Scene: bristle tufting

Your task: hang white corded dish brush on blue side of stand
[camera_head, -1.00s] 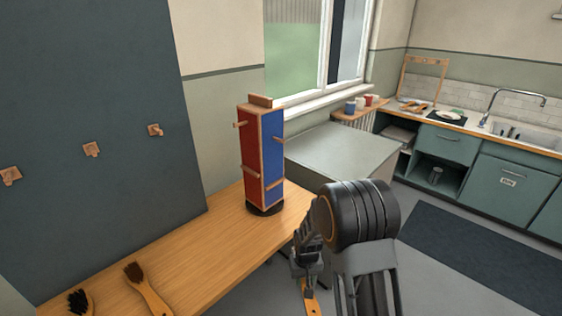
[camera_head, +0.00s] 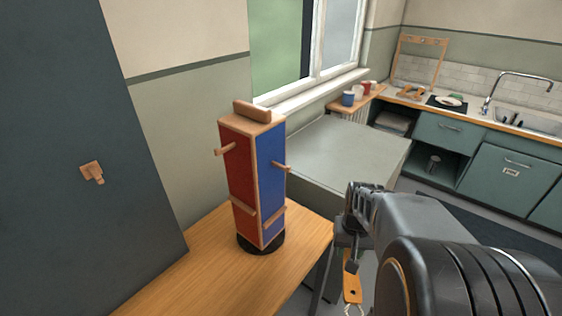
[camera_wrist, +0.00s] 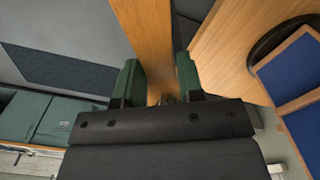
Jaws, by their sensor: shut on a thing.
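The stand (camera_head: 238,180) is a tall wooden-framed column on a dark round base, with a red side on the left and a blue side (camera_head: 271,180) on the right. A wooden peg (camera_head: 281,166) sticks out high on the blue side. Blue panels of it show at the right of the wrist view (camera_wrist: 290,72). My gripper (camera_head: 350,238) is right of the stand and apart from it, shut on the wooden handle of the brush (camera_head: 352,284). A pale cord hangs at the handle's lower end. The handle runs between the green finger pads (camera_wrist: 158,82). The bristles cannot be made out.
The stand is on a wooden table (camera_head: 190,275), whose right edge lies between stand and gripper. A grey-green cabinet (camera_head: 335,150) is behind. A dark wall panel with a wooden peg (camera_head: 92,171) is at left. A kitchen counter with sink (camera_head: 530,120) is at back right.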

